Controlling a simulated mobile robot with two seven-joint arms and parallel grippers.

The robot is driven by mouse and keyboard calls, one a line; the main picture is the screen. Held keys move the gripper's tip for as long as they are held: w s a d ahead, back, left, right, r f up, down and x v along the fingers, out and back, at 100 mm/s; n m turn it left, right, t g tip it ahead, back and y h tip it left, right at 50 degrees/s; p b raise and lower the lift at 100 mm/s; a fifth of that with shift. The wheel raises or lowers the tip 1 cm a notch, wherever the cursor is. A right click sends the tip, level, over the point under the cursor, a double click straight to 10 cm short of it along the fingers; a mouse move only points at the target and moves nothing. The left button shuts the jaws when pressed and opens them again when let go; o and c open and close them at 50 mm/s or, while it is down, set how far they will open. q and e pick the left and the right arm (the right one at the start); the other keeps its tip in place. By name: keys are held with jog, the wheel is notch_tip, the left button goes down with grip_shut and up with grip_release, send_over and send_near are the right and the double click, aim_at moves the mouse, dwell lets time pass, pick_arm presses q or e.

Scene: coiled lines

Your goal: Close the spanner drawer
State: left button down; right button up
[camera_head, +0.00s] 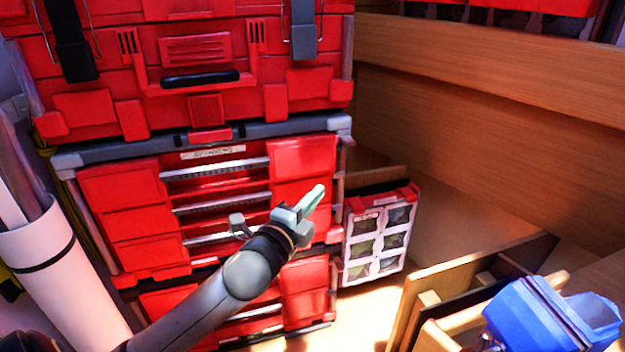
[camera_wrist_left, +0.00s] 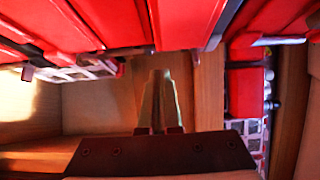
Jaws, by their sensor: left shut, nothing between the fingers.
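A red drawer chest (camera_head: 120,225) stands at the centre left in the head view, with several drawers that have silver handle rails. The top drawer (camera_head: 215,170) carries a pale label (camera_head: 213,153) that is too blurred to read for certain; I take it as the spanner drawer. I cannot tell how far it stands out. My left gripper (camera_head: 312,200) is shut and empty, in front of the chest's right side. In the left wrist view the shut fingers (camera_wrist_left: 160,95) point past the red drawer fronts (camera_wrist_left: 185,20). My right gripper is not in view.
A red case (camera_head: 195,50) with a black handle sits on the chest. A small red-and-white organiser (camera_head: 378,235) stands right of it. A white tube (camera_head: 65,280) is at the left. Wooden boards (camera_head: 480,85) and a blue object (camera_head: 545,315) are at the right.

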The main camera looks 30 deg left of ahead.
aim_at(310, 173)
pick_arm(q)
jog(key=shift+w+a+p, duration=0.2)
jog(key=shift+w+a, duration=0.65)
jog(key=shift+w, duration=0.2)
jog(key=shift+w+a+p, duration=0.15)
jog(key=shift+w+a, duration=0.7)
jog(key=shift+w, duration=0.2)
jog(key=shift+w+a+r+p, duration=0.1)
jog(key=shift+w+a+p, duration=0.35)
jog(key=shift+w+a, duration=0.35)
jog(key=shift+s+a, duration=0.1)
jog(key=shift+a, duration=0.15)
